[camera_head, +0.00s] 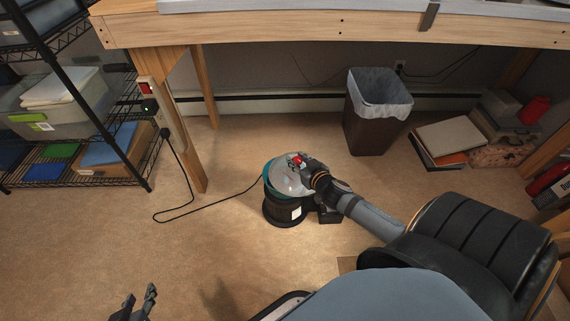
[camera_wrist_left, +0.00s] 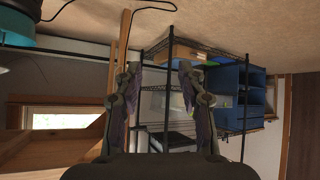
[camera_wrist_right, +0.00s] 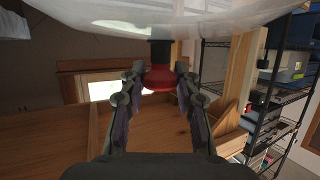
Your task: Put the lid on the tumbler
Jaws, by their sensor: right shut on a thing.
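The tumbler (camera_head: 285,212) is a dark round tub with a teal rim and a white label, standing on the floor below the workbench. Part of it shows at the upper left of the left wrist view (camera_wrist_left: 15,25). The lid (camera_head: 285,180) is a translucent dome over the tumbler's top; I cannot tell whether it touches the rim. My right gripper (camera_head: 299,160) is shut on the lid's red knob, which shows between the fingers in the right wrist view (camera_wrist_right: 158,78). My left gripper (camera_head: 138,303) is open and empty, low at the left, apart from the tumbler.
A wooden workbench (camera_head: 300,27) spans the back, its leg (camera_head: 184,130) left of the tumbler. A black cord (camera_head: 185,215) runs across the floor. A wire shelf (camera_head: 95,155) stands left. A lined bin (camera_head: 375,125) and books (camera_head: 450,140) stand behind right.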

